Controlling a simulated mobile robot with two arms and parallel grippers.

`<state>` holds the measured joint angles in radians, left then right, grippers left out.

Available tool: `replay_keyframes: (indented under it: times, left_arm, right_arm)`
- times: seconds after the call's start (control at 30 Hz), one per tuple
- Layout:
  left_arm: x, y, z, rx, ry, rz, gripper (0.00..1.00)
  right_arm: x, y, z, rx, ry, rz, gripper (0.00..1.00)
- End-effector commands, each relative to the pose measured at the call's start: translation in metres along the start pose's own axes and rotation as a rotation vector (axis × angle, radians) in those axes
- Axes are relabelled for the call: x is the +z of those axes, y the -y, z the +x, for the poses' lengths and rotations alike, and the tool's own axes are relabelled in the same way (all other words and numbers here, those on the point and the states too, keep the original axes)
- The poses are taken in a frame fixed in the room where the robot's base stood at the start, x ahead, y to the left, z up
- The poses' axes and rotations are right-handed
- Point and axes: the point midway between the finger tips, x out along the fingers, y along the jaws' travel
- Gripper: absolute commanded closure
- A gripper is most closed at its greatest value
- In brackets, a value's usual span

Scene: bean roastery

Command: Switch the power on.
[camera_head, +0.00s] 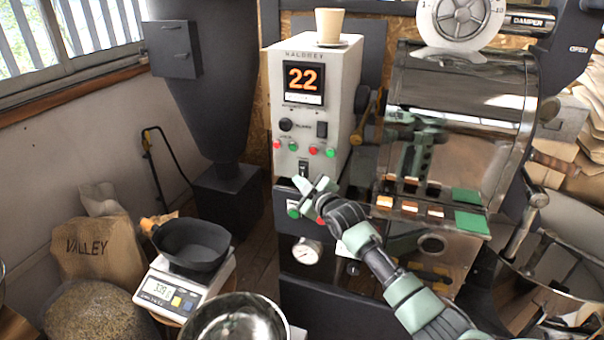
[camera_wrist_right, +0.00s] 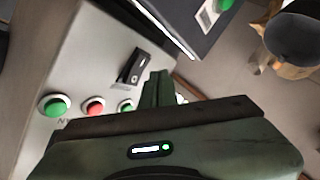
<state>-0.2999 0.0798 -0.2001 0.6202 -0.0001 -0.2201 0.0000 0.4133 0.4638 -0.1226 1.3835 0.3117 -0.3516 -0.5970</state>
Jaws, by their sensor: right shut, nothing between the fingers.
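The white control box (camera_head: 306,100) of the roaster shows an orange 22 on its display. A black rocker switch (camera_head: 303,168) sits low on its front; it also shows in the wrist view (camera_wrist_right: 133,65). I cannot read which way either switch is set. My right gripper (camera_head: 310,188) is shut and empty, just below the lower rocker. In the wrist view its closed fingertips (camera_wrist_right: 160,85) are close to that rocker; contact is unclear. My left gripper is out of view.
Red and green buttons (camera_head: 330,152) line the box above the lower rocker. Another green button (camera_head: 293,209) is on the dark panel below, near my gripper. A paper cup (camera_head: 330,25) stands on the box. A scale (camera_head: 168,290) with a dark pan (camera_head: 193,245) stands at left.

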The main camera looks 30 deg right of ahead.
Motion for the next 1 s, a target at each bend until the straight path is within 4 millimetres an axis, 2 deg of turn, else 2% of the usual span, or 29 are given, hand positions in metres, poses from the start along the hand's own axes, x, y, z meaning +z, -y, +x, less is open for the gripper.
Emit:
replay_keyframes:
  times: [0.23,0.5,0.7,1.0]
  left_arm:
    - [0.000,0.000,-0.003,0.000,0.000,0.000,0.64]
    - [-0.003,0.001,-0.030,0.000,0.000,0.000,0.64]
    - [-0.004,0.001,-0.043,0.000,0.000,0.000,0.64]
    - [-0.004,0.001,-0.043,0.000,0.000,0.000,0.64]
  right_arm:
    - [-0.002,0.001,-0.001,-0.001,0.000,0.001,1.00]
    - [-0.017,0.011,-0.020,-0.002,-0.001,0.002,1.00]
    - [-0.025,0.022,-0.032,-0.001,-0.001,0.003,1.00]
    - [-0.025,0.026,-0.035,0.000,0.000,0.000,1.00]
